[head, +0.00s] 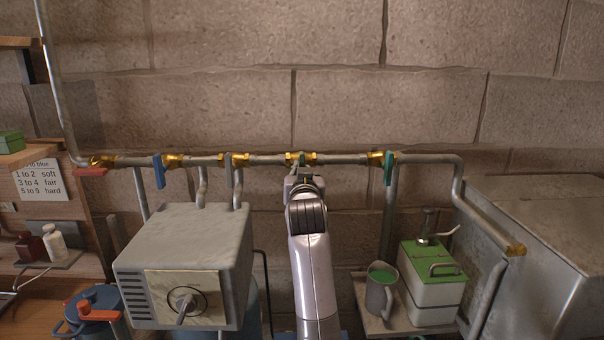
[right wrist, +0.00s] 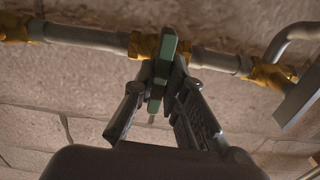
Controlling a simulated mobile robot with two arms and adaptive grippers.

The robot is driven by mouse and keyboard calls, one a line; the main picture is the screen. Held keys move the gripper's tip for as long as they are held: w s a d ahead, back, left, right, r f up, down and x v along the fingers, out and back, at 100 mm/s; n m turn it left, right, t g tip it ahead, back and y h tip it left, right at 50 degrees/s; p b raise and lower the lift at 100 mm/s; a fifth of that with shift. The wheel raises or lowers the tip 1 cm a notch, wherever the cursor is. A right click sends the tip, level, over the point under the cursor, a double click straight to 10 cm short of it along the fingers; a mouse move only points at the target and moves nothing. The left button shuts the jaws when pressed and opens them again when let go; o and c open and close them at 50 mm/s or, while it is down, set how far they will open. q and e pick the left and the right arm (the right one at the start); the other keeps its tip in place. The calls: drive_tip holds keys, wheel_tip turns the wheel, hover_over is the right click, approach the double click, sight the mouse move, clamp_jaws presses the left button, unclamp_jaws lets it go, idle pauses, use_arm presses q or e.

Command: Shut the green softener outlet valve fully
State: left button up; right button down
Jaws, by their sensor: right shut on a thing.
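Two green valve handles show on the long horizontal pipe. The middle green handle (head: 302,158) is mostly hidden behind my right gripper (head: 303,177) in the head view. In the right wrist view this green handle (right wrist: 160,75) stands across the pipe, at the brass fitting, between the two fingers of the right gripper (right wrist: 162,92), which is shut on it. The other green handle (head: 388,168) hangs down across the pipe further right, apart from the gripper. I cannot tell from labels which is the softener outlet. My left gripper is not in view.
A blue handle (head: 159,171) hangs down and a red handle (head: 90,172) lies along the pipe (head: 340,159) to the left. A grey box (head: 190,240) stands left of my arm. A mug (head: 380,290) and a green-topped container (head: 432,280) stand on a shelf to the right.

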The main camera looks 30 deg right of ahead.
drive_tip(key=shift+f, duration=0.15)
drive_tip(key=c, duration=1.7)
unclamp_jaws()
drive_tip(key=shift+o, duration=0.2)
drive_tip(key=v, duration=1.2)
